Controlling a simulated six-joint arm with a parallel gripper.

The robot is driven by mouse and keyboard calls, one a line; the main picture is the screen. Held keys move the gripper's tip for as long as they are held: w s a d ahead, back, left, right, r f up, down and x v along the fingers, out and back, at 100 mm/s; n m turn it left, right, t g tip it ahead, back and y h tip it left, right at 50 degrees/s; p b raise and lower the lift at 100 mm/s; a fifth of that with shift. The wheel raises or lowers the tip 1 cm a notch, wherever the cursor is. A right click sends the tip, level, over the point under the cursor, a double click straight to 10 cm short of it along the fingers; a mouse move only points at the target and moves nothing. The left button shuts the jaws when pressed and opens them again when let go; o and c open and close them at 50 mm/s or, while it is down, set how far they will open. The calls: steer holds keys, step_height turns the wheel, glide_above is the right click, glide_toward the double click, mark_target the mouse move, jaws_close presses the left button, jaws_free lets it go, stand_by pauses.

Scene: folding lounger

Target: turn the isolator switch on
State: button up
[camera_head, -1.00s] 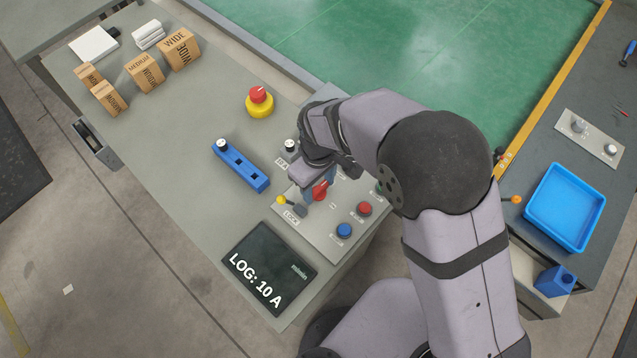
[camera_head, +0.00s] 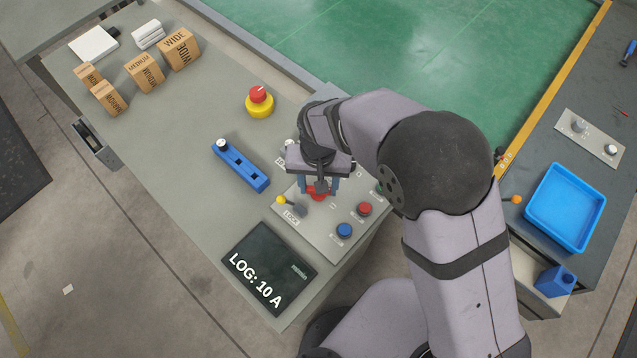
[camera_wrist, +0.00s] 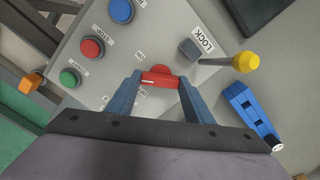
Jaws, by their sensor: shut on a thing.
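The isolator switch is a red rotary handle (camera_head: 318,194) on the grey control panel (camera_head: 345,205). It also shows in the wrist view as a red bar (camera_wrist: 159,80) with a rounded red part behind it. My gripper (camera_wrist: 158,82) has its two blue-grey fingers on either end of the red bar and is shut on it. In the head view my gripper (camera_head: 320,187) comes down on the handle from above and hides part of it. Small labels lie on both sides of the switch; the fingers partly cover one.
A yellow-tipped lever (camera_wrist: 245,63) labelled LOCK stands beside the switch. Blue (camera_head: 344,230), red (camera_head: 365,208) and green buttons sit on the panel. A screen (camera_head: 269,268) reads "LOG: 10 A". A blue block with holes (camera_head: 240,166) and a red-yellow emergency stop (camera_head: 260,102) are nearby.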

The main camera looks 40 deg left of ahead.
steer(key=m, duration=0.3)
steer(key=shift+m, duration=0.4)
steer(key=shift+a+m, duration=0.1)
steer(key=shift+m, duration=1.8)
steer(key=shift+r, duration=0.1)
steer(key=o, duration=0.8)
steer(key=shift+r+b, duration=0.95)
steer(key=shift+r, duration=2.7)
